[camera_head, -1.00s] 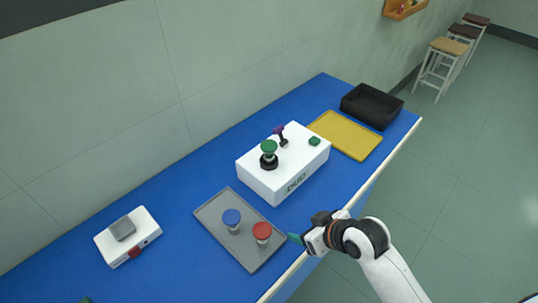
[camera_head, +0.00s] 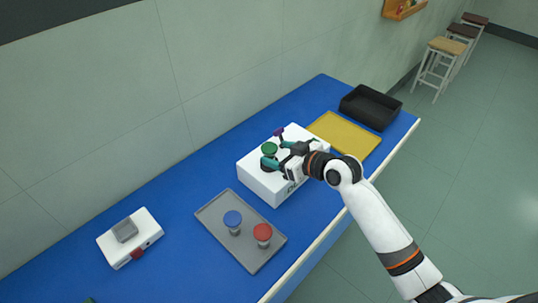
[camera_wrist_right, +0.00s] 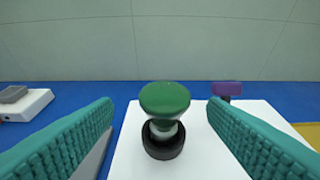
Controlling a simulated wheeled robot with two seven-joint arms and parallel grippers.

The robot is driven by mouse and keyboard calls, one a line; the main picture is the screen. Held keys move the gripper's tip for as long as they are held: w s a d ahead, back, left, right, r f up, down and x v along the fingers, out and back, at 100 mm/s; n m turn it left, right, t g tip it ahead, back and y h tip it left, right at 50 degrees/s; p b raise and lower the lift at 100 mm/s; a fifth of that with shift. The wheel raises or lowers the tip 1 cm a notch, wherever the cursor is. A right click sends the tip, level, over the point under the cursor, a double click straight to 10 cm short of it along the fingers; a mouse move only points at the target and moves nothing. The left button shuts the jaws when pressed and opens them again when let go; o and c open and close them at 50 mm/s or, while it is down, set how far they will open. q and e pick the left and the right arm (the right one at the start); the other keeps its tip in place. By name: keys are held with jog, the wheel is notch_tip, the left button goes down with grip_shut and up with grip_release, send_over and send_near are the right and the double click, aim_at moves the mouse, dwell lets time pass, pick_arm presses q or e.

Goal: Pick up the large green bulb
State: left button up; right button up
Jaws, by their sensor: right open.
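The large green bulb (camera_head: 269,149) stands upright on top of the white box (camera_head: 262,185) in the head view. In the right wrist view the green bulb (camera_wrist_right: 165,100) has a round green top, a pale neck and a black round base on the white box (camera_wrist_right: 205,155). My right gripper (camera_head: 274,154) is open at the bulb. In the right wrist view its two teal fingers (camera_wrist_right: 160,128) stand left and right of the bulb, with a gap on each side. The bulb's lower part is partly hidden by the gripper in the head view. My left gripper is not in view.
A purple-topped part (camera_head: 279,132) stands on the box just behind the bulb. A grey tray (camera_head: 216,212) holds a blue bulb (camera_head: 232,219) and a red bulb (camera_head: 262,232). A yellow mat (camera_head: 352,140) and black bin (camera_head: 371,106) lie beyond. A small white device (camera_head: 130,237) sits at left.

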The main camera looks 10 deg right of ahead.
aim_at(272, 148)
jog(key=x, duration=0.1)
jog(key=p+x, duration=0.1)
jog(key=x, duration=0.3)
jog(key=shift+w+d+r+p, duration=0.1)
jog(key=shift+w+r+p, duration=0.2)
jog(key=shift+p, duration=0.1)
jog(key=shift+w+a+f, duration=0.2)
jog(key=shift+w, duration=0.05)
jog(key=c, duration=1.1)
